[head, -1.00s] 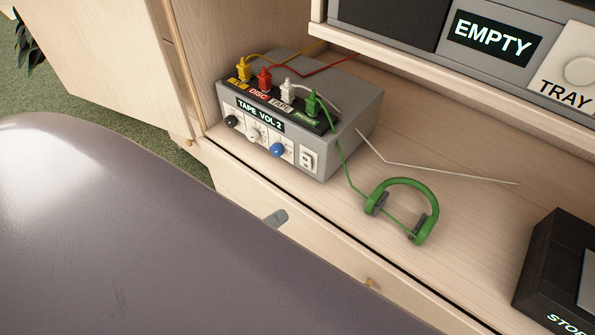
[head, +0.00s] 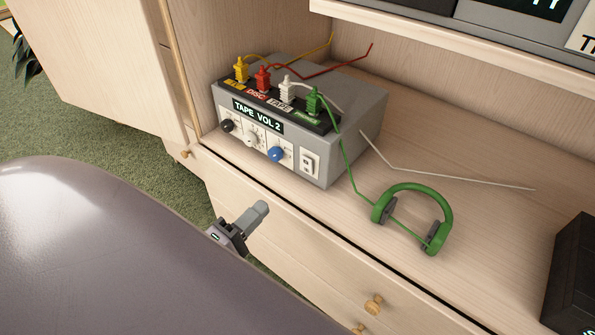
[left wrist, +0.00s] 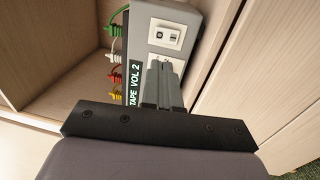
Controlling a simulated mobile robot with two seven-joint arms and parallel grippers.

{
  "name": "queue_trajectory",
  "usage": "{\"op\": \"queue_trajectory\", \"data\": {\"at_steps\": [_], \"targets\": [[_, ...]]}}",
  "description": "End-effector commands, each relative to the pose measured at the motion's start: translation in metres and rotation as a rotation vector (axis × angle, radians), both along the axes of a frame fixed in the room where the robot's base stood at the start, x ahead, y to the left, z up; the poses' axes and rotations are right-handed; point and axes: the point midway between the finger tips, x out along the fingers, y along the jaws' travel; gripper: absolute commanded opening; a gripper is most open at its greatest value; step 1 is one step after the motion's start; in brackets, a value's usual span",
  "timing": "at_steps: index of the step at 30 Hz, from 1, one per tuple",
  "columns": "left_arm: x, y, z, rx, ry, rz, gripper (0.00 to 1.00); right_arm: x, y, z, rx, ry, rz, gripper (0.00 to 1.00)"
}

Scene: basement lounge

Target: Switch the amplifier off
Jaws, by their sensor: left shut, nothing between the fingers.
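The grey amplifier (head: 345,125) stands on the wooden shelf, its display reading "TAPE VOL 2". Its white rocker switch (head: 310,162) is at the right end of the front panel, beside a blue knob (head: 276,154). In the left wrist view the switch (left wrist: 166,35) shows just beyond my fingertips, with clear space around it. My left gripper (head: 258,210) is shut and empty, in front of and below the amplifier's front, apart from it. In the left wrist view its closed fingers (left wrist: 160,75) hide part of the front panel. My right gripper is not in view.
Yellow, red, white and green plugs with cables (head: 314,102) sit on top of the amplifier. Green headphones (head: 446,205) lie to its right on the shelf. A dark device (head: 575,275) stands at the right edge. Drawer knobs (head: 374,304) stick out below the shelf.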

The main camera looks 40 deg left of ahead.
Motion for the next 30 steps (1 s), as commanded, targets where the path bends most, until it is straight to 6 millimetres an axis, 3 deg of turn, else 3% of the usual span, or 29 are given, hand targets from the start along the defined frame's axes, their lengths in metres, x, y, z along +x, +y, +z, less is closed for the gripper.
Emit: {"op": "queue_trajectory", "data": {"at_steps": [18,24,30], "targets": [[0.098,-0.007,0.012,0.000,-0.003,0.001,0.00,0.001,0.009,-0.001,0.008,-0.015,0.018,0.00],[0.120,-0.009,0.015,0.002,-0.002,0.001,0.00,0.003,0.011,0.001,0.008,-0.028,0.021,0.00],[0.129,-0.010,0.015,0.002,0.001,0.000,0.00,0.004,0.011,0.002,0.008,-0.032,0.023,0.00]]}}
